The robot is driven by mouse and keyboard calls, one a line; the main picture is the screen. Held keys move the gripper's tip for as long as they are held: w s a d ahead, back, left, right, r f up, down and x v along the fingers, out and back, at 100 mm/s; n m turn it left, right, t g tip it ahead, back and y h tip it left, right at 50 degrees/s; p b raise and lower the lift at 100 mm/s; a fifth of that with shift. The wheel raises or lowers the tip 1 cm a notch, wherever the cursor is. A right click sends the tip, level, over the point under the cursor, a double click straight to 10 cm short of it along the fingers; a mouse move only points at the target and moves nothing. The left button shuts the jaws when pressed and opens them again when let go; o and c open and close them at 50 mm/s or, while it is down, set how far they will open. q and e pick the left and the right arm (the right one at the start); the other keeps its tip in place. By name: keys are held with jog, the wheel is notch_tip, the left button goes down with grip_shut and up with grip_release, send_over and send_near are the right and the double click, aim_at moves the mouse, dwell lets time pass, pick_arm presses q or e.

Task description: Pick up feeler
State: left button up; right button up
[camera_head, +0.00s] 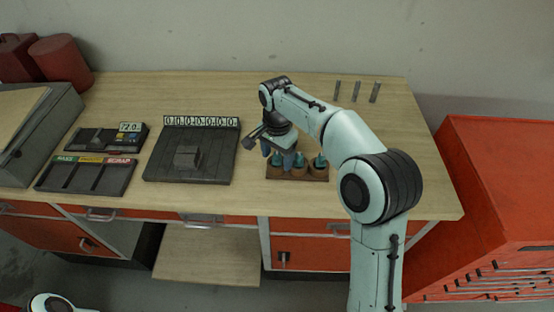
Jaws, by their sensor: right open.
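A wooden holder (286,178) near the front of the workbench bears three teal-handled tools in round seats. The middle tool (300,160) and the right tool (320,162) show beside my gripper; the left tool (277,160) is partly covered by it. I cannot tell from their looks which one is the feeler. My right gripper (278,156) is open, pointing down over the left part of the holder, its fingers close to the left tool. I cannot tell whether they touch it. My left gripper is out of view.
Three small metal pieces (355,92) stand at the back right. A dark plate with a grey block (187,157) and a sorting tray (84,178) lie left. A red cabinet (500,200) stands right. The bench (240,95) is clear behind the holder.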

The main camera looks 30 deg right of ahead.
jog(key=c, duration=1.1)
jog(key=shift+o, duration=0.2)
